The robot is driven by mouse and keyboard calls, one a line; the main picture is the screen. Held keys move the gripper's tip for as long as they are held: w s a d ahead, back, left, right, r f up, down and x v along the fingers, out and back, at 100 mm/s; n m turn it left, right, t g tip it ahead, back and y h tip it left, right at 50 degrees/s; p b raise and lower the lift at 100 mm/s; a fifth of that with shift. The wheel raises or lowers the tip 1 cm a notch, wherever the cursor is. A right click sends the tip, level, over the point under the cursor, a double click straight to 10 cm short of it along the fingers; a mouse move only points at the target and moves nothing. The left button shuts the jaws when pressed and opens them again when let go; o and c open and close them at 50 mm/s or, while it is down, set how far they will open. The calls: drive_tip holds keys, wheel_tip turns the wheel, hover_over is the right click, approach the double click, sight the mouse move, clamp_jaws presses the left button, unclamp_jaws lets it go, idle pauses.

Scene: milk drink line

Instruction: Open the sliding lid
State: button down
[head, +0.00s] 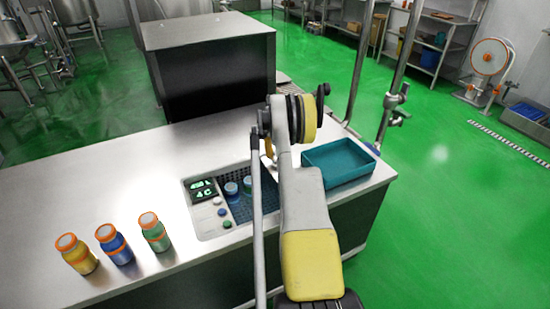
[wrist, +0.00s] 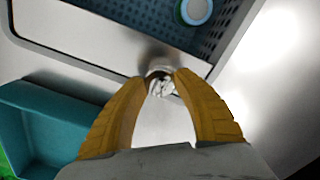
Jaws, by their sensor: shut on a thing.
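The sliding lid (wrist: 95,38) is a plain grey metal plate set in a framed recess in the wrist view. It covers part of the recess; a dark perforated basket (wrist: 235,35) shows uncovered beside it. A small pale metallic knob (wrist: 158,88) is at the lid's near edge. My gripper (wrist: 162,80) has its yellow fingertips closed on the knob.
A bottle top (wrist: 194,10) shows in the basket. A teal tray (head: 338,164) stands right of my arm. Orange-capped yellow (head: 79,256), blue (head: 117,247) and green (head: 155,235) bottles stand at the counter's left. A control panel (head: 203,194) borders the basket. The counter's back left is clear.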

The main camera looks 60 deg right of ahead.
drive_tip(key=c, duration=0.9)
unclamp_jaws()
drive_tip(key=shift+o, duration=0.2)
wheel_tip(320, 180, up, 12)
